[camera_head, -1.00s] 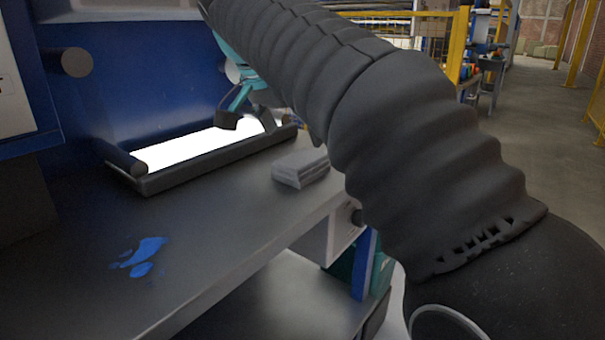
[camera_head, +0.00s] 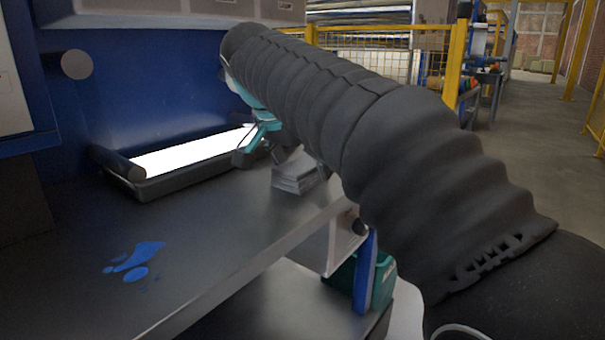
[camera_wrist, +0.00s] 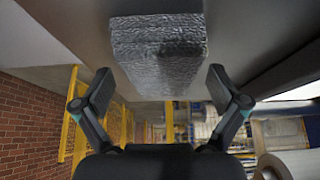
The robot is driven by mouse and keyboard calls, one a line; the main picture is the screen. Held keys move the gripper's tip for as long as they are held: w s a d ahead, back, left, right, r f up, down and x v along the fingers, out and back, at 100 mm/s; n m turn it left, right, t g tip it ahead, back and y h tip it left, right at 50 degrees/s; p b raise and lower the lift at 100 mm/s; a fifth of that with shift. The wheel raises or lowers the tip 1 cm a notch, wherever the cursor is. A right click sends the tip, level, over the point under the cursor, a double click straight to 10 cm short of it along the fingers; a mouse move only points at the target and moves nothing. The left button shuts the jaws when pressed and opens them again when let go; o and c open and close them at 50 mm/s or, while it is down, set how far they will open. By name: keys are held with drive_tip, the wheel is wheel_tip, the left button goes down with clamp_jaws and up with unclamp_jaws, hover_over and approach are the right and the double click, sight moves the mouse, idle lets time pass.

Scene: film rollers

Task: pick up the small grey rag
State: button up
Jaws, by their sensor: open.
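The small grey rag (camera_head: 297,180) is a folded, flat-topped stack on the dark workbench (camera_head: 215,225), near its right edge. My gripper (camera_wrist: 160,88) is open, with one finger on each side of the picture and the rag centred beyond the gap. No finger visibly touches it. In the head view my gripper (camera_head: 268,145) is partly hidden by my arm and sits just above and behind the rag.
A black-framed bright light panel (camera_head: 190,155) lies behind the rag on the bench. Blue paint spots (camera_head: 137,260) mark the front left of the bench. A blue wall rises behind. Yellow fencing (camera_head: 455,60) stands at the back right. The middle of the bench is clear.

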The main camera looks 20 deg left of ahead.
drive_tip(key=shift+f, duration=0.25)
idle(0.3)
drive_tip(key=c, duration=1.1)
